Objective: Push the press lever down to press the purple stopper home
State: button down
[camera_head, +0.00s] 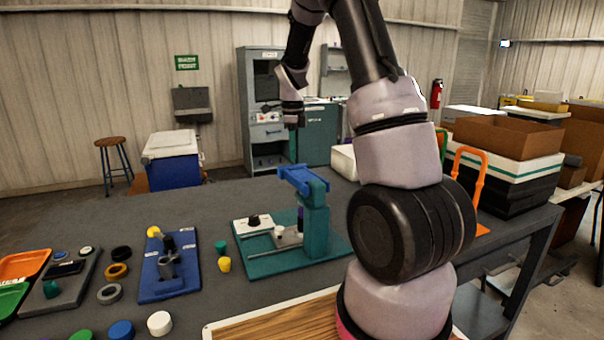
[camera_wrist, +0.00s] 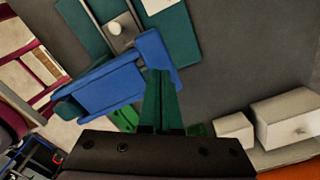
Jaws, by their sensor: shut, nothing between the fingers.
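The press (camera_head: 316,228) stands on a teal base plate on the table, with a teal column and a blue lever (camera_head: 303,180) on top. The lever looks roughly level, tilting slightly. A small dark purple piece, likely the purple stopper (camera_head: 300,215), shows beside the column under the lever, partly hidden. My gripper (camera_head: 293,122) is above and behind the lever in the head view, shut and empty. In the wrist view the blue lever (camera_wrist: 115,85) lies across the left, and my shut teal fingers (camera_wrist: 158,75) overlap its right end; contact cannot be told.
A blue fixture (camera_head: 170,265) stands left of the press, with yellow and green pieces between. Several rings and caps lie at the left. An orange handle (camera_head: 468,170) rises at the right behind my arm. A wooden board (camera_head: 290,322) lies at the near edge.

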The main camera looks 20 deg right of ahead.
aim_at(293, 169)
dwell(0.3)
jog(key=shift+f, duration=2)
jog(key=shift+f, duration=0.15)
jog(key=shift+s+f, duration=0.2)
jog(key=shift+f, duration=0.4)
notch_tip(293, 169, up, 13)
dwell(1.2)
dwell(0.3)
